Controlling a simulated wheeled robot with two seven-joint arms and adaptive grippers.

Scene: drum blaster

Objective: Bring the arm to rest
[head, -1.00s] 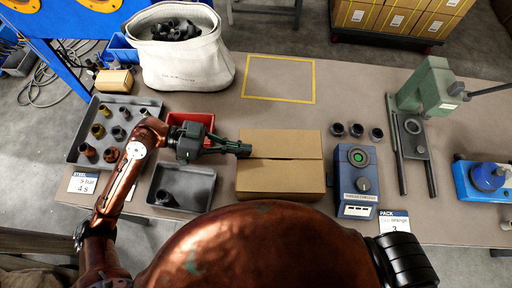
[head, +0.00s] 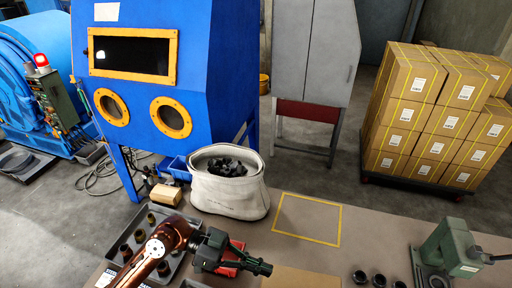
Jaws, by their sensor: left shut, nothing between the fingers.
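My left arm (head: 160,252) is copper-coloured and comes in from the lower left over the bench. Its dark green left gripper (head: 262,268) is shut and empty. It points right, above the bench and in front of the red bin (head: 232,262), with its tip by the edge of the cardboard box (head: 300,279). The gripper hides part of the red bin. My right gripper does not show.
A yellow-outlined area (head: 308,220) of bench is empty. Dark rings (head: 360,278) and a green press (head: 447,252) are at right.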

